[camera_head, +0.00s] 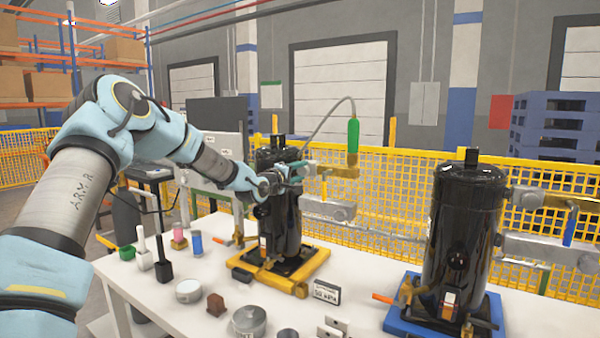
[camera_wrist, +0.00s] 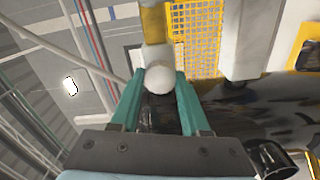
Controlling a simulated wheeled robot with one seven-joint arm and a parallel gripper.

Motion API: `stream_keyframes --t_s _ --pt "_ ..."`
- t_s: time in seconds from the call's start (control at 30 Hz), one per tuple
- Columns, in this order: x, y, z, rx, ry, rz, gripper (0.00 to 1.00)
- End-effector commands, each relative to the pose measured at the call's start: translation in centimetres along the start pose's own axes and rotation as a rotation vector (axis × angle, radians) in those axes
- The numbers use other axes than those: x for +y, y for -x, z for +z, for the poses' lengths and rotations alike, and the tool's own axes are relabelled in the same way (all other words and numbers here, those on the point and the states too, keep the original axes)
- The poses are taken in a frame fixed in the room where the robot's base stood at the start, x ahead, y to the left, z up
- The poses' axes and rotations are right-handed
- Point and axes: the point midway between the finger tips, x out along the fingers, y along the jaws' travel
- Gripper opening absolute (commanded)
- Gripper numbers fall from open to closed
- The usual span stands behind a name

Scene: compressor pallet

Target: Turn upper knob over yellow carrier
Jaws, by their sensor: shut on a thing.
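The black compressor (camera_head: 284,228) stands upright on the yellow carrier (camera_head: 262,279), on the white table. My gripper (camera_head: 296,172) is at the upper fitting beside the compressor's top. In the wrist view its teal fingers (camera_wrist: 160,100) stand on both sides of the pale rounded upper knob (camera_wrist: 160,79) and are shut on it. A brass-coloured valve body (camera_wrist: 153,22) lies just beyond the knob. The knob is mostly hidden by the fingers in the head view. A lower grey fitting (camera_head: 330,210) sits below the upper one.
A second black compressor (camera_head: 462,230) stands on a blue carrier (camera_head: 385,322) at the right. A grey hose with a green grip (camera_head: 353,135) rises from the upper fitting. Yellow fencing stands behind.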

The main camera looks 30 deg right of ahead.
Motion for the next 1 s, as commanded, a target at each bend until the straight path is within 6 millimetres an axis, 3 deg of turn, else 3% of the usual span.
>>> stream_keyframes --t_s 0.5,1.0 --pt "-0.24 0.03 0.02 0.0 0.403 -0.001 0.0" --pt "-0.15 0.01 0.06 -0.001 0.521 -0.002 0.0"
